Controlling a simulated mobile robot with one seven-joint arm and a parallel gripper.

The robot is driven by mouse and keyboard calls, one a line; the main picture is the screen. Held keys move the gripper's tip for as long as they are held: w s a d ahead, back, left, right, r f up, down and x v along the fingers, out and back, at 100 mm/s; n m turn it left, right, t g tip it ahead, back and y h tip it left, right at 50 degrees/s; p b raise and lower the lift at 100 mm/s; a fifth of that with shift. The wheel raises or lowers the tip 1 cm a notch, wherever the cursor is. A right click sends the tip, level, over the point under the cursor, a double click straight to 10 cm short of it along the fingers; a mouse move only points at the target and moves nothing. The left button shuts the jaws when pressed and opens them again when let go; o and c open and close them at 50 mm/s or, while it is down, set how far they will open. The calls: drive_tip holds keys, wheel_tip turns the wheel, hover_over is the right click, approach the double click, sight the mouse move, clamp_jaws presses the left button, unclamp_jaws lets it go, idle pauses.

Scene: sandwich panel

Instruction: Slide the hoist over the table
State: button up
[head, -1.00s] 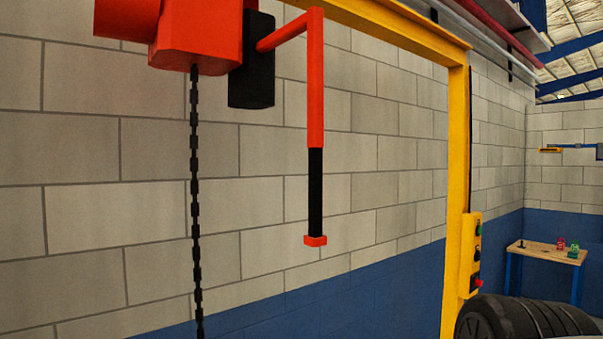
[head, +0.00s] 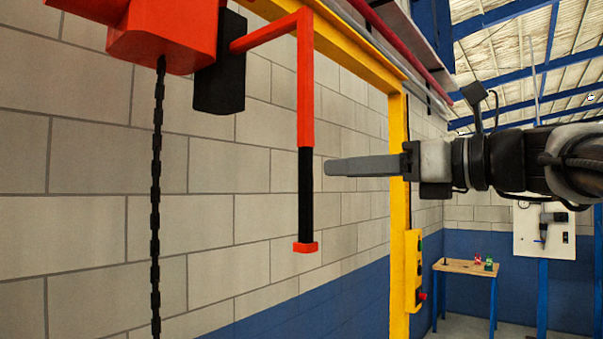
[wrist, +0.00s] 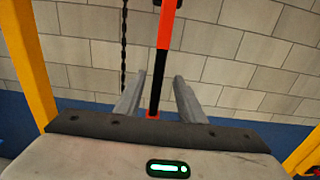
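The hoist (head: 165,30) is an orange-red body hanging under the yellow beam at the upper left in the head view, with a black chain (head: 156,200) below it. Its red arm drops to a vertical handle with a black grip (head: 305,195) and a red end cap. My gripper (head: 327,168) points left at the height of the black grip, with its tips just right of it. In the wrist view my gripper (wrist: 160,76) is open, and the black grip (wrist: 155,95) shows between its two fingers. Nothing is held. A small wood-topped table (head: 455,265) with blue legs stands far back right.
A yellow post (head: 398,200) with a control box (head: 414,270) stands behind my gripper. A block wall (head: 90,200), blue at the bottom, runs behind the hoist. Small red and green items stand on the far table. A white panel (head: 535,225) hangs at the right.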

sight(300, 171)
drive_tip(key=p+x, duration=0.1)
drive_tip(key=x, duration=1.2)
drive_tip(key=shift+a, duration=0.1)
clamp_jaws()
